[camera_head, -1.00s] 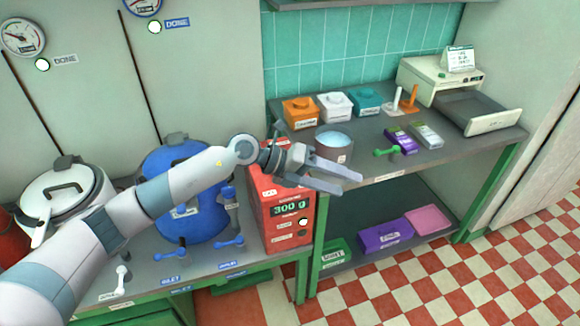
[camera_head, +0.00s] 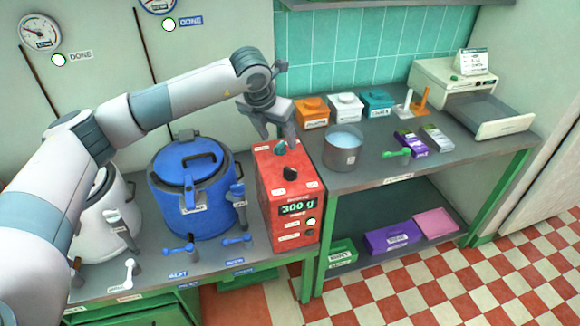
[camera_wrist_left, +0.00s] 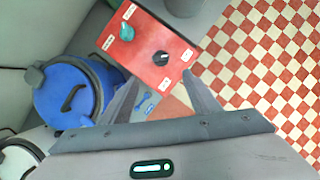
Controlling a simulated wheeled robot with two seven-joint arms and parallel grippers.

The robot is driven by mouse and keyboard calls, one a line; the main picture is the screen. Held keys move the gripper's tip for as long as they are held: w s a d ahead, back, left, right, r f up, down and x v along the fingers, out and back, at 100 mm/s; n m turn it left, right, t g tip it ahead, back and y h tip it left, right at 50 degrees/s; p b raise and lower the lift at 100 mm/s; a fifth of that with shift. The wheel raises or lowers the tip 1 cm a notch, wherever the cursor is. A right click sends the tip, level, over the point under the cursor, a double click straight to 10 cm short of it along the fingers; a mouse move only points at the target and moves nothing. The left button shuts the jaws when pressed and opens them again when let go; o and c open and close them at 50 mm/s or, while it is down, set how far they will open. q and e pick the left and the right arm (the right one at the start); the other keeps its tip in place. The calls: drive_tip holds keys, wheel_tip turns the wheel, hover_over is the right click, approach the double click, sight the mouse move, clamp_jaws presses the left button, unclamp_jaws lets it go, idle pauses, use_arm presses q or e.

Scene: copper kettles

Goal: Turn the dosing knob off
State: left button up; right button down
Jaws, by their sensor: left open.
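A red dosing box (camera_head: 286,215) stands at the right end of the left bench, its display reading 300 g. A black knob (camera_head: 289,173) sits on its top, with small labels around it. A teal knob (camera_head: 280,147) sits farther back on the same top. In the wrist view the black knob (camera_wrist_left: 161,59) carries a white pointer mark, and the teal knob (camera_wrist_left: 126,32) is at its upper left. My left gripper (camera_head: 277,139) is open and empty above the back of the box, pointing down. Its fingers (camera_wrist_left: 161,77) straddle the black knob's column in the wrist view, apart from it.
A blue kettle (camera_head: 218,209) stands left of the box, with a white kettle (camera_head: 103,211) farther left, partly behind my arm. A grey pot (camera_head: 342,150) stands close on the right bench.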

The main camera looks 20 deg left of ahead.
use_arm(q)
drive_tip(key=p, duration=0.7)
approach(290, 169)
drive_tip(key=x, duration=0.7)
drive_tip(key=shift+w+f, duration=0.1)
drive_tip(key=shift+w, duration=0.05)
drive_tip(key=shift+w+f, duration=0.2)
drive_tip(key=shift+f, duration=0.35)
drive_tip(key=c, duration=1.1)
